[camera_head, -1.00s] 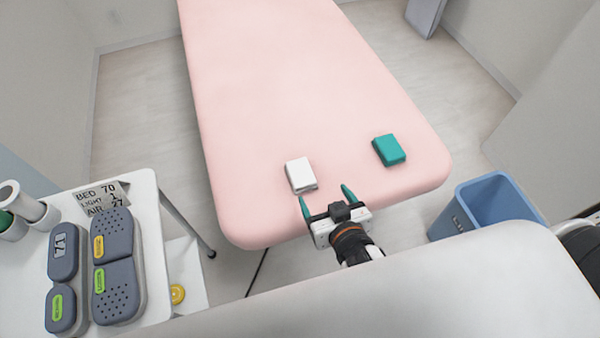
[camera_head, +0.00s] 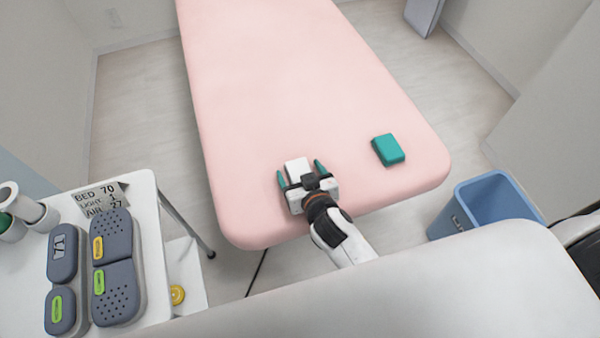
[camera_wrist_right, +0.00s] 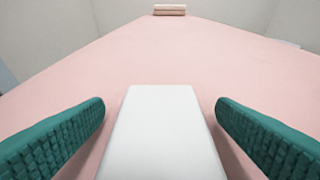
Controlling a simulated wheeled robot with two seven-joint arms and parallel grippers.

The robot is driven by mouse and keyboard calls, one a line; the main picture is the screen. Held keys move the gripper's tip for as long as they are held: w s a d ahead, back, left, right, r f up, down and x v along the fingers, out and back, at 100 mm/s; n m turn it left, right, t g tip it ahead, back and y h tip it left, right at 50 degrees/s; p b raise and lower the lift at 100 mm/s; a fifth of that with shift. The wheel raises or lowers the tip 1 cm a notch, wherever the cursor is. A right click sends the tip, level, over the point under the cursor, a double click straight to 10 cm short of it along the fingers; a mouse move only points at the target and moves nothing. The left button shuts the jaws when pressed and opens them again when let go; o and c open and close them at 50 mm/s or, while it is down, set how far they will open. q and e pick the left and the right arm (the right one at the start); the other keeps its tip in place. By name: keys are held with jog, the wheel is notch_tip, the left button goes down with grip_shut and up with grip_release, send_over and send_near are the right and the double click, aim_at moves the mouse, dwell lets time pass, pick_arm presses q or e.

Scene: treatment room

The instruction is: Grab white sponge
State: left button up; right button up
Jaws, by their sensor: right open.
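The white sponge (camera_head: 297,166) lies on the pink bed (camera_head: 270,80) near its front end. My right gripper (camera_head: 299,172) is open, with its two green fingers on either side of the sponge. In the head view the gripper's body hides the near part of the sponge. In the right wrist view the white sponge (camera_wrist_right: 162,135) lies between the green fingertips (camera_wrist_right: 160,118), with a gap on each side. My left gripper is not in view.
A green sponge (camera_head: 388,150) lies to the right on the bed. A blue bin (camera_head: 485,205) stands at the right of the bed. A white table (camera_head: 150,240) with grey remotes (camera_head: 116,265) is at the left. A folded pink towel (camera_wrist_right: 169,10) lies at the bed's far end.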

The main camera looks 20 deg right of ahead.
jog(key=shift+w+f, duration=0.1)
jog(key=shift+w, duration=0.15)
jog(key=c, duration=1.1)
